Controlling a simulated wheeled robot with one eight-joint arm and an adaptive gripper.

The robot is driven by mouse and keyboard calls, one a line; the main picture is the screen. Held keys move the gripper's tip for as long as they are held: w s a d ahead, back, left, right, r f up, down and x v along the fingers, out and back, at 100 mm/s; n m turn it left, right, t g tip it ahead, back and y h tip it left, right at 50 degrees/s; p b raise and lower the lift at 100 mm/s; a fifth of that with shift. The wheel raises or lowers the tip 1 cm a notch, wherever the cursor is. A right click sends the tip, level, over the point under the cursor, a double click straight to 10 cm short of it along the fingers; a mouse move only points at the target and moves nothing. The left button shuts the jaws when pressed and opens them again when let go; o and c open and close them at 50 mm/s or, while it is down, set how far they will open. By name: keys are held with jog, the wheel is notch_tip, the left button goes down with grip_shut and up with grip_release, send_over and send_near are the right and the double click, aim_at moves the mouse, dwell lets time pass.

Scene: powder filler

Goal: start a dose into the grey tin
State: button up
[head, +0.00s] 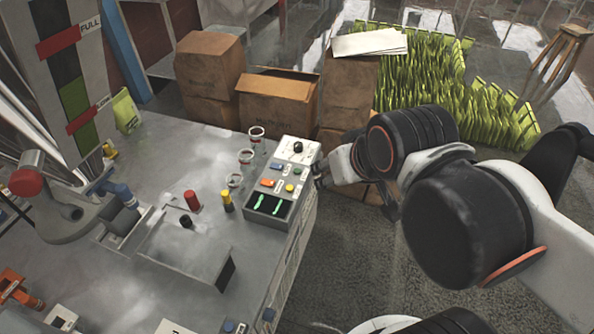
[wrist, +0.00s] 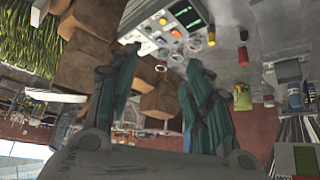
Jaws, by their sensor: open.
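The control panel (head: 282,178) is a pale box at the right edge of the grey machine bench. It has a dark knob, coloured buttons and a dark display with green marks. It also shows upside down in the wrist view (wrist: 165,30). My gripper (wrist: 162,60) is open and empty, its two teal fingers spread apart. In the head view, its dark end is just right of the panel, partly hidden by my arm. The filler's tall column has a green level strip (head: 75,100) below a "FULL" label. I cannot clearly make out a grey tin.
A red cylinder (head: 193,201), a yellow one (head: 227,200) and a small black one (head: 186,221) stand on the bench (head: 185,150). Cardboard boxes (head: 278,100) and green packets (head: 430,70) lie behind.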

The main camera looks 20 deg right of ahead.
grip_shut()
dwell(1.1)
